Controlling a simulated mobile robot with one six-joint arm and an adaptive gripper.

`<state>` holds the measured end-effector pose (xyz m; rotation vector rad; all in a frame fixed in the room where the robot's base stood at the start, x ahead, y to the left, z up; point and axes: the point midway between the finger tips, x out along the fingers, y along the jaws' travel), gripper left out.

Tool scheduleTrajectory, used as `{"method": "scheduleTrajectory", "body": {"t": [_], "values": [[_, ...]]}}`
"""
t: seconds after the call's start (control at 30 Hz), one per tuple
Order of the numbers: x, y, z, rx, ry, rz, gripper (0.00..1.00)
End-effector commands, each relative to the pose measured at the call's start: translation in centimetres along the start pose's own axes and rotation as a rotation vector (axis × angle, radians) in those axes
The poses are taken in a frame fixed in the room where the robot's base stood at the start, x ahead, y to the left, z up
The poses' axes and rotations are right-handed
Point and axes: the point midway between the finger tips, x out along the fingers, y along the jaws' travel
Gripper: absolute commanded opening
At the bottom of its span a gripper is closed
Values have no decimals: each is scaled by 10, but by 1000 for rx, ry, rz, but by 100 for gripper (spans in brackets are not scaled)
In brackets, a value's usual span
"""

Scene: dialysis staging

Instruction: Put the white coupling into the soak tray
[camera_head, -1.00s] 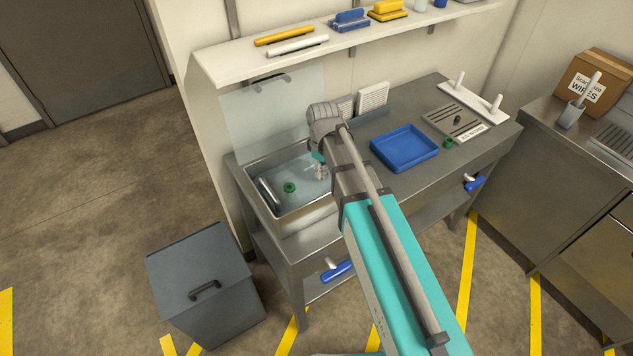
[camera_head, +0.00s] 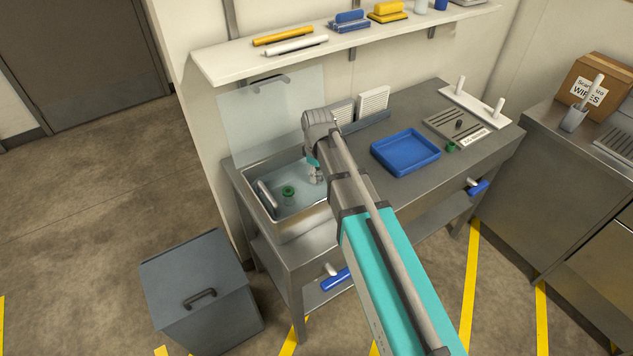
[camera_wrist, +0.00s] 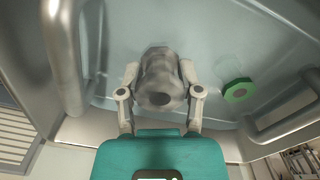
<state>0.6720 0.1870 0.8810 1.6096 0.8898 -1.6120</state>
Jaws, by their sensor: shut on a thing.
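The blue tray (camera_head: 404,166) on the bench right of my arm looks empty. Which of the two is the soak tray is not labelled.
A green ring (camera_head: 288,191) lies in the basin, also in the wrist view (camera_wrist: 238,90). A clear panel with a handle (camera_head: 268,120) stands behind the basin. Another green part (camera_head: 451,147) sits near a slotted plate (camera_head: 447,120). A shelf (camera_head: 350,52) hangs above.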

Motion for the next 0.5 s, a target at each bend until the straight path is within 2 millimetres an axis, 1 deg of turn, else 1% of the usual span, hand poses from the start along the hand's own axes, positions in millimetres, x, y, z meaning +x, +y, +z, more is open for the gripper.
{"method": "scheduleTrajectory", "body": {"t": [0.03, 0.3, 0.5], "values": [[7, 2, -4, 0, 0, 0, 8], [30, 2, -3, 0, 0, 0, 8], [35, 1, -3, 0, 0, 0, 8]]}}
